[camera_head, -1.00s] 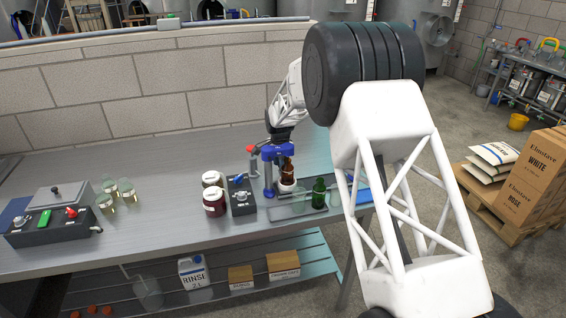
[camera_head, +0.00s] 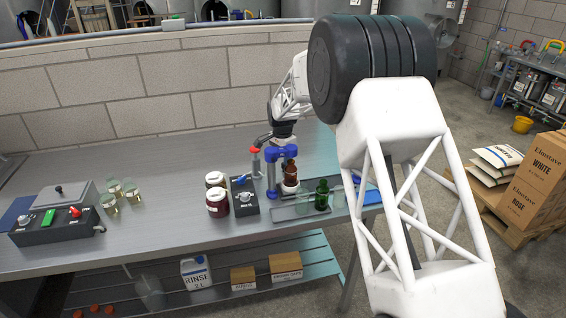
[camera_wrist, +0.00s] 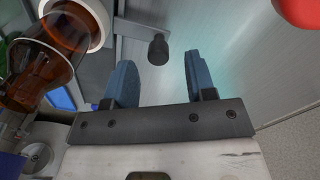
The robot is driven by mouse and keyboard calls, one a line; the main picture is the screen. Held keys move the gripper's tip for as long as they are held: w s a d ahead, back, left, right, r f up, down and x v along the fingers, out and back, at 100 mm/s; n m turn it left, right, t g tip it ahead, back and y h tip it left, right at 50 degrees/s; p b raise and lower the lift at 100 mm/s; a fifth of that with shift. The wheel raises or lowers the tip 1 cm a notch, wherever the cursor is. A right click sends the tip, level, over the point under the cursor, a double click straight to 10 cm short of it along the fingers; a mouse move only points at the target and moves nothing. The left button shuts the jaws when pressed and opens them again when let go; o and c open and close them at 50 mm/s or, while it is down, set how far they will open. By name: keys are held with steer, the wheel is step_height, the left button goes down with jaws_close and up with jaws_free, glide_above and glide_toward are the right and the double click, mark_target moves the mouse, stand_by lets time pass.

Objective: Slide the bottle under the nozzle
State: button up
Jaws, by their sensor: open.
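The brown bottle (camera_head: 290,172) stands upright in the head view, with a white ring-like part around it, by the right side of the blue parts at my arm's end. In the wrist view, the brown bottle (camera_wrist: 42,75) is large at the left, outside my fingers. My gripper (camera_wrist: 158,60) is open, its two blue fingers apart, with nothing clamped. A dark cylindrical piece on a grey arm (camera_wrist: 158,48) shows between the fingertips; I cannot tell whether it is the nozzle. In the head view, my gripper and the blue parts overlap, hiding the nozzle area.
A green bottle (camera_head: 322,194) and clear glassware stand on a grey tray (camera_head: 290,211) to the right. A dark control box (camera_head: 243,196) and two jars (camera_head: 216,202) stand to the left. A red knob (camera_head: 254,150) is just behind.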

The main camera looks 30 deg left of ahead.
steer(key=shift+a+r, duration=0.1)
steer(key=shift+r, duration=2.25)
steer(key=shift+d+r, duration=0.15)
steer(key=shift+d, duration=0.1)
steer(key=s+d+r+n, duration=0.1)
steer(key=s+d+r, duration=0.2)
steer(key=d+r, duration=0.75)
steer(key=s+d+r+t, duration=0.1)
steer(key=s+d+r, duration=0.25)
steer(key=d, duration=1.35)
steer(key=s+d+r+n, duration=0.1)
steer(key=s+d+r, duration=0.45)
steer(key=d, duration=0.75)
steer(key=s+d+r+t, duration=0.1)
steer(key=s+d+r, duration=0.1)
steer(key=s+d, duration=2.1)
steer(key=s+d+f+n, duration=0.1)
steer(key=s+d+f, duration=0.3)
steer(key=s, duration=0.6)
steer(key=shift+s+f+t, duration=0.15)
steer(key=shift+t, duration=0.25)
